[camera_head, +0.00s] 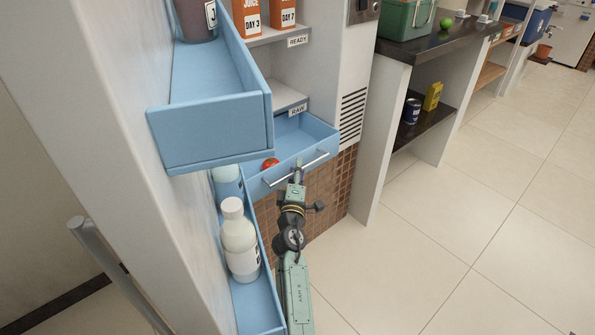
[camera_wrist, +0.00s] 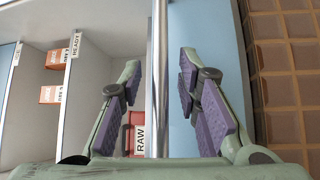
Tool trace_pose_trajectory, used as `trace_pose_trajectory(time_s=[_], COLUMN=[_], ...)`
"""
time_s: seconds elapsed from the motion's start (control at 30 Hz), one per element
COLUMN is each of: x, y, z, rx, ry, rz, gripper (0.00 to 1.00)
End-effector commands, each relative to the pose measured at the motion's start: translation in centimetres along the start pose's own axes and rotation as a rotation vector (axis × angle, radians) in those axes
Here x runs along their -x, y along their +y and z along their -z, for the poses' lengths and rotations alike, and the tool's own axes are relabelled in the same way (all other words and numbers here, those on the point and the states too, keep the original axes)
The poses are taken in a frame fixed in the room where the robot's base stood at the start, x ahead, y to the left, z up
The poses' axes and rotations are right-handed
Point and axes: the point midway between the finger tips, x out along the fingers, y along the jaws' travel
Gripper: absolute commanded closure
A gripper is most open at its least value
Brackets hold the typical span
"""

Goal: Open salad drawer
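The salad drawer (camera_head: 292,143) is a light blue bin low in the open fridge, with a red tomato (camera_head: 269,163) at its left end. Its inside shows from above; I cannot tell exactly how far out it stands. A metal bar handle (camera_head: 316,159) runs along its front, and its blue front panel also shows in the wrist view (camera_wrist: 228,50). My gripper (camera_head: 298,170) is at the handle. In the wrist view, my gripper (camera_wrist: 160,85) is open, with purple finger pads on both sides of the bar handle (camera_wrist: 160,60). Gaps show between pads and bar.
The fridge door's upper blue bin (camera_head: 212,132) overhangs at left. The lower door bin holds a white bottle (camera_head: 239,240). Orange day boxes (camera_head: 283,15) stand on a shelf above. A dark-topped counter (camera_head: 440,45) stands at right. The tiled floor (camera_head: 440,250) is clear.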

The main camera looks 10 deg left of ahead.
Motion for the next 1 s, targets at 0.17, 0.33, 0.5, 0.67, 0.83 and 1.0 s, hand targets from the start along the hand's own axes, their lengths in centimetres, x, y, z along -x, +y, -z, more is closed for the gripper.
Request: trace_pose_trajectory(time_s=[0.17, 0.33, 0.5, 0.67, 0.83, 1.0], x=[0.0, 0.5, 3.2, 6.8, 9.9, 11.6], y=[0.0, -0.1, -0.2, -0.2, -0.1, 0.0], z=[0.0, 0.0, 0.0, 0.0, 0.0, -0.1], rx=[-0.001, -0.001, -0.002, -0.001, 0.0, -0.001], ry=[0.0, -0.001, -0.001, 0.0, -0.001, -0.001], rz=[0.001, 0.002, 0.003, 0.004, 0.003, 0.001], gripper=[0.69, 0.69, 0.69, 0.69, 0.69, 0.69])
